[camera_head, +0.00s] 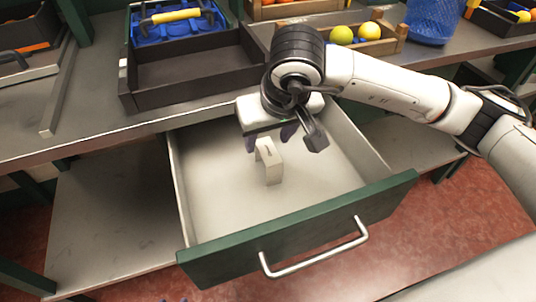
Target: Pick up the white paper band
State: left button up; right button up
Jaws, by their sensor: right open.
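The white paper band (272,168) stands on the floor of the open drawer (222,211), near its middle. It is an upright, folded strip with a small dark mark on it. My right gripper (270,141) comes in from the right and points down over the drawer. My left gripper is not in view.
The drawer's green front with a metal handle (315,250) faces me. A wooden crate with yellow fruit (390,45) and a blue mesh basket (432,20) stand behind my arm.

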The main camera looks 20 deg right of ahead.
aim_at(265, 145)
jog(key=x, duration=0.3)
jog(key=shift+f, duration=0.35)
jog(key=c, duration=1.1)
jog(key=shift+r, duration=0.1)
